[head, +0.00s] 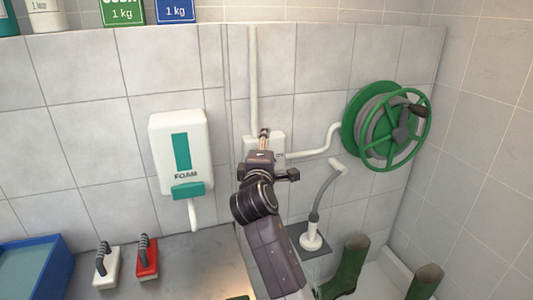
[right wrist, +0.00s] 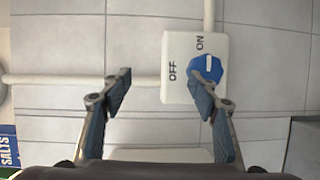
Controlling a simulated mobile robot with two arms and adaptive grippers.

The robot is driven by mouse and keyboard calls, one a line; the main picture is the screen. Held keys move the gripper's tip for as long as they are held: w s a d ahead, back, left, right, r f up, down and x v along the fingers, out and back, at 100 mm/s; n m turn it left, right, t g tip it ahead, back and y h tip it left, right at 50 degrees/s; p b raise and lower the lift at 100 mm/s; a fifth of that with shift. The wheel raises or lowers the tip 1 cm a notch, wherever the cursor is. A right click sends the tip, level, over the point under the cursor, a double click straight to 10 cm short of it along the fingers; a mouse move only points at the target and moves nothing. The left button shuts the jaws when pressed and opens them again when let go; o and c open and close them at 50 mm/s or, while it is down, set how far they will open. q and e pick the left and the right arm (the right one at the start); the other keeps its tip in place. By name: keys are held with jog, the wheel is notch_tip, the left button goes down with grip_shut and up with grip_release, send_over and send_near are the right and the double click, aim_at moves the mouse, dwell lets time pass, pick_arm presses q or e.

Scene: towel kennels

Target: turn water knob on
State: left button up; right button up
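The water knob (right wrist: 208,68) is a blue dial with a pale mark, on a white box (right wrist: 180,90) lettered OFF and ON. In the right wrist view OFF is left of the knob and ON is above it. My right gripper (right wrist: 160,86) is open and empty, fingers spread wide; the right finger overlaps the box's lower edge just below the knob, the left finger is well left of it. In the head view my right gripper (head: 264,137) is in front of the white box (head: 278,152) and hides the knob. My left gripper is not in view.
A white pipe (head: 321,151) runs from the box to a green hose reel (head: 359,112). A foam dispenser (head: 163,132) hangs left of the box. Red (head: 148,270) and white (head: 106,277) brushes lie on the counter; green boots (head: 350,262) stand right.

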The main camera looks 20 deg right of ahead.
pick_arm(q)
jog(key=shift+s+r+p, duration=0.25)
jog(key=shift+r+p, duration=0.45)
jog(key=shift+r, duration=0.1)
pick_arm(e)
jog(key=s, duration=0.1)
jog(key=s+a+f, duration=0.1)
jog(key=s, duration=0.2)
jog(key=shift+s+a+f, duration=0.2)
jog(key=shift+s+a, duration=0.05)
jog(key=shift+s, duration=0.1)
pick_arm(q)
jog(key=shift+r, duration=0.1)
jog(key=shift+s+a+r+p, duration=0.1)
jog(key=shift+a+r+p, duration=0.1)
jog(key=shift+p, duration=0.15)
